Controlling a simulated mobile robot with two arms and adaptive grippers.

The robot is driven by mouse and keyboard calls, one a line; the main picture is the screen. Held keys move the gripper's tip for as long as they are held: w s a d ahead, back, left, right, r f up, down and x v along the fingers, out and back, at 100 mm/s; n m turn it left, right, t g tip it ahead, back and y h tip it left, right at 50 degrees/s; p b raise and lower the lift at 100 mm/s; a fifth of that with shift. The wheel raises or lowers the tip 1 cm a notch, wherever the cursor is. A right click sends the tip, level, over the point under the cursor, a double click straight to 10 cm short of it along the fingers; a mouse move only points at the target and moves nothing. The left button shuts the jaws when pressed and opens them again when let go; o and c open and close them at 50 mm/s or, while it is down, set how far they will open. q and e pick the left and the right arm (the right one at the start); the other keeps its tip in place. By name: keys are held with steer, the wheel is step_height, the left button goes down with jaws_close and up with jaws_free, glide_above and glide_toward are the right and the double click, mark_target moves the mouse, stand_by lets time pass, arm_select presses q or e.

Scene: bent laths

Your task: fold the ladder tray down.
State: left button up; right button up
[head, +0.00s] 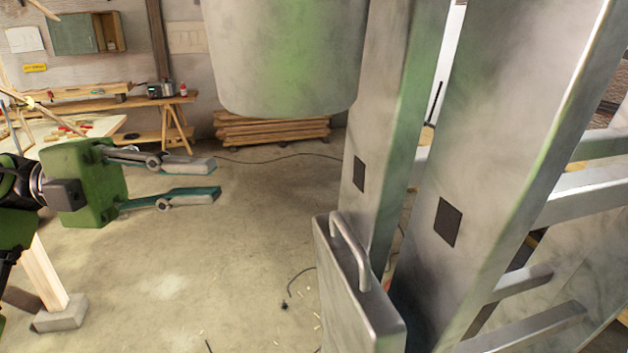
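The metal ladder (480,150) fills the right side of the head view, with broad grey rails and rungs behind them. A thick grey panel, which looks like the ladder tray (335,285), stands steeply upright in front of the rails at the lower middle. A bar handle (350,252) is fixed on it near its upper edge. The panel's lower part is cut off by the frame, and its hinge cannot be seen. My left gripper (215,180) is at the left, open and empty, its fingers pointing right towards the ladder, well apart from tray and handle. My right gripper is not in view.
A large grey metal cylinder (285,60) hangs into view at the top middle, left of the ladder. Stacked planks (270,130) and a wooden workbench (100,104) are at the back. A cable lies on the floor. The floor between my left gripper and the tray is mostly clear.

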arm_select(q)
steer(key=s+m+y, duration=0.1)
steer(key=s+y, duration=0.1)
steer(key=s, duration=0.1)
steer(key=p, duration=0.5)
glide_toward(337, 225)
steer(key=d, duration=0.7)
steer(key=shift+s+f, duration=0.2)
steer(key=shift+f, duration=0.1)
steer(key=shift+d+f, duration=0.2)
steer(key=shift+d, duration=0.4)
jaws_close()
